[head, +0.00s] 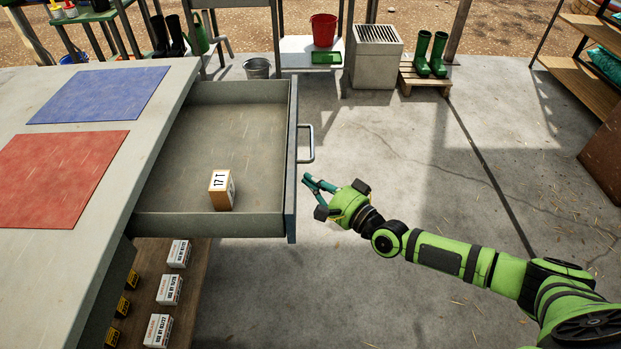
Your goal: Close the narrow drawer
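The drawer (225,118) is pulled out to the right from under a grey worktop. Its front panel (291,190) carries a metal handle (311,143). A small box marked 17 T (222,190) stands inside, near the drawer's near side. My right gripper (313,182) is just right of the drawer front, below the handle in the picture, and holds nothing that I can see. Its fingers point toward the panel; a small gap seems to lie between them, and whether they touch the panel is unclear. My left gripper is not in view.
The worktop (70,245) bears a blue mat (100,95) and a red mat (60,178). Several small boxes stand on a lower shelf (200,290) below the drawer. A metal bucket (257,69) stands behind the drawer. The concrete floor (450,170) at right is mostly clear.

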